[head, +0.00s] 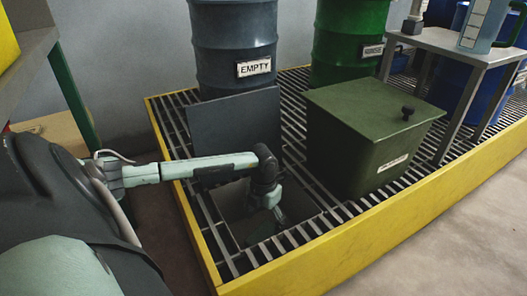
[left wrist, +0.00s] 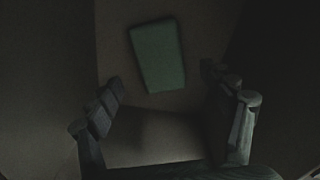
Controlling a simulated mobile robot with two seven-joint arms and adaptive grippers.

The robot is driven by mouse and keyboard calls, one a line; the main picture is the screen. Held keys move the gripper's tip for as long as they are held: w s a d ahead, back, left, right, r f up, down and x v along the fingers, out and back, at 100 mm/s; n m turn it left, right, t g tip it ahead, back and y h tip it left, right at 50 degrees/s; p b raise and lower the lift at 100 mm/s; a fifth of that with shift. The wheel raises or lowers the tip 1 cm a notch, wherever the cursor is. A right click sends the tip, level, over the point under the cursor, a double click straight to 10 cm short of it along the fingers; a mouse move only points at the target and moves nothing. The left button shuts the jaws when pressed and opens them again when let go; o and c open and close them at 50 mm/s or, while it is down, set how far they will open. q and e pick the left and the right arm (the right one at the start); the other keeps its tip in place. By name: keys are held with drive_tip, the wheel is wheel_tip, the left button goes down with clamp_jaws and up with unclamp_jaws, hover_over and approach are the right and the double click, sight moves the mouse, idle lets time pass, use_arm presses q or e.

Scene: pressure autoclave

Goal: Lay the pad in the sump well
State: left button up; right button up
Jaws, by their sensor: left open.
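The sump well (head: 236,200) is a square opening in the grating, with my left gripper (head: 276,210) reaching down into it. In the left wrist view the green pad (left wrist: 158,55) lies flat and slightly turned on the dark floor of the well. My left gripper (left wrist: 170,108) is open there, its two fingers spread apart. The pad lies beyond the fingertips, and nothing is between the fingers. In the head view I cannot clearly make out the pad. My right gripper is not in view.
A dark panel (head: 228,128) stands upright behind the well, by the "EMPTY" drum (head: 235,35). A green lidded box (head: 352,150) stands to the right on the grating, a green drum (head: 348,40) behind it. The yellow rim (head: 330,262) runs along the front.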

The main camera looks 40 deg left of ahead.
sight(264, 235)
use_arm(q)
wheel_tip(264, 235, up, 7)
drive_tip(key=p, duration=0.1)
drive_tip(key=shift+r, duration=0.15)
